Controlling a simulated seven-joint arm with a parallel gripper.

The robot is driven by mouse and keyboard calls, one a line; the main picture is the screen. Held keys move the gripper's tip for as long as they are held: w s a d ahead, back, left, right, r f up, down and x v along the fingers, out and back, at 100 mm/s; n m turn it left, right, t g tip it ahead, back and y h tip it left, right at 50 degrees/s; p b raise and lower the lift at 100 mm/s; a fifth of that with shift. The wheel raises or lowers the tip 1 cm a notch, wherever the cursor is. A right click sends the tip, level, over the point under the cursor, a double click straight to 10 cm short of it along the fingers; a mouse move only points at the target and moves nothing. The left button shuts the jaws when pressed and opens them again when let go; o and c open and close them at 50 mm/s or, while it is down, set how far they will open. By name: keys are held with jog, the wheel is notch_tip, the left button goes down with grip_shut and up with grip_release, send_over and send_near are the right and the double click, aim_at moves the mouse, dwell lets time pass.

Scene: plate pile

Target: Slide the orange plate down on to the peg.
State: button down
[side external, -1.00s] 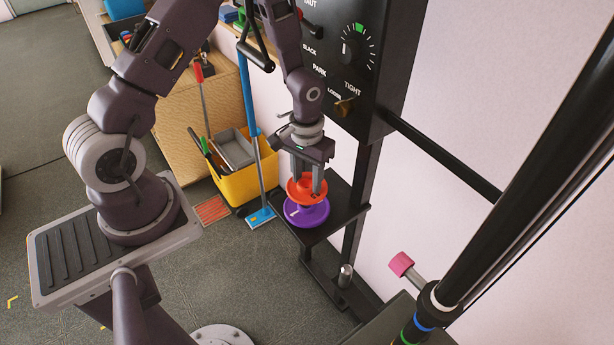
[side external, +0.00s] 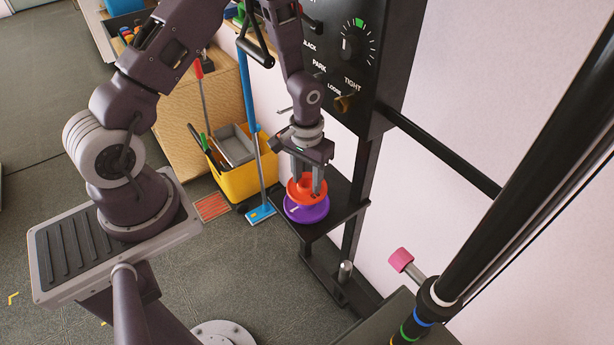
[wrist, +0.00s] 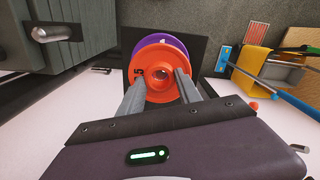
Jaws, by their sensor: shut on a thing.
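The orange plate (side external: 295,194) is between the two fingers of my gripper (side external: 307,186), which is shut on its raised hub. It sits right over the purple plate (side external: 306,213), which lies flat on a black shelf (side external: 334,213). In the side view the orange plate overlaps the purple one closely; I cannot tell whether they touch. In the wrist view the orange plate (wrist: 146,88) covers most of the purple plate (wrist: 180,45), with the fingers on either side of its hub. A small spot shows in the hub's centre hole; the peg is otherwise hidden by the plates.
A black upright panel with a dial (side external: 357,42) stands just behind the shelf. A yellow bucket (side external: 240,183) and a blue mop (side external: 260,213) are to the left. A short metal post (side external: 345,272) and a pink-ended bar (side external: 401,260) are at lower right.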

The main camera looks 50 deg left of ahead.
jog(key=shift+f, duration=1.25)
jog(key=c, duration=0.7)
grip_release()
jog(key=shift+c, duration=0.2)
notch_tip(320, 180, up, 22)
jog(key=s+d+m+t, duration=0.1)
jog(key=s+t, duration=0.1)
jog(key=s, duration=0.1)
jog(key=s+d+r+m+t, duration=0.2)
jog(key=s+d+r+t, duration=0.1)
jog(key=s+r, duration=0.9)
jog(key=s+d, duration=0.1)
jog(key=s, duration=0.3)
jog(key=shift+r+m+t, duration=0.3)
jog(key=shift+r+m, duration=0.05)
jog(key=shift+m, duration=0.05)
